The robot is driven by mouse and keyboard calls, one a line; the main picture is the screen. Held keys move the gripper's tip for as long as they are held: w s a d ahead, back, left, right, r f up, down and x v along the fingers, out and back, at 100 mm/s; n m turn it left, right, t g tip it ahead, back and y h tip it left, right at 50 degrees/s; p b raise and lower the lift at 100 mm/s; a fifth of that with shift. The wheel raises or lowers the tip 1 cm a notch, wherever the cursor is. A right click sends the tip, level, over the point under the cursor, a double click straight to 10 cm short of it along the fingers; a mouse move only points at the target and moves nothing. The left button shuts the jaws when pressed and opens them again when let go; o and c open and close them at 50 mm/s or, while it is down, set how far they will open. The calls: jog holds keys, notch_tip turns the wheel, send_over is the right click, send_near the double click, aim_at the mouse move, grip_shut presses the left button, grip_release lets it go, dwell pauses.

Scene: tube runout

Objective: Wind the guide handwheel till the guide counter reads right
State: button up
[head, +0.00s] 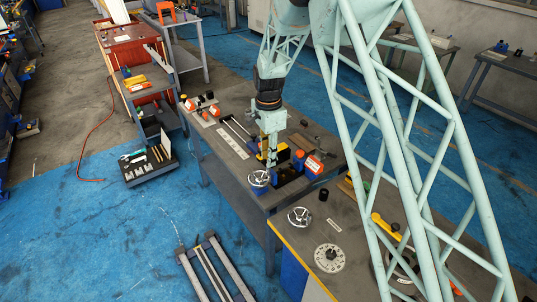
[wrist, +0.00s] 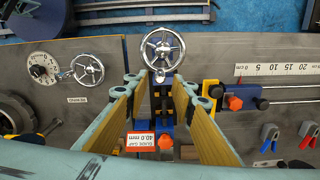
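The guide handwheel, taken to be the silver spoked wheel (wrist: 162,50), shows just beyond my fingertips in the wrist view. It has a small crank knob on its near rim. In the head view the wheel (head: 259,179) sits at the front corner of the bench, below and left of my gripper (head: 270,158). In the wrist view my gripper (wrist: 160,88) is open, its fingers wide apart with nothing held between them. A red-edged white plate (wrist: 140,140) reads "GUIDE GAP 40.0 mm"; I cannot tell whether it is the guide counter or a card.
A second silver handwheel (wrist: 88,69) stands beside a round white dial (wrist: 43,67) on the neighbouring bench. Orange knobs (wrist: 235,103) and rails lie right of my fingers, with a centimetre scale (wrist: 275,68) behind. Red and blue clamps (wrist: 268,134) lie at right.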

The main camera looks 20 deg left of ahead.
jog(key=shift+f+b, duration=0.55)
jog(key=shift+f, duration=1.4)
jog(key=shift+f, duration=0.1)
jog(key=shift+c, duration=0.7)
jog(key=c, duration=0.6)
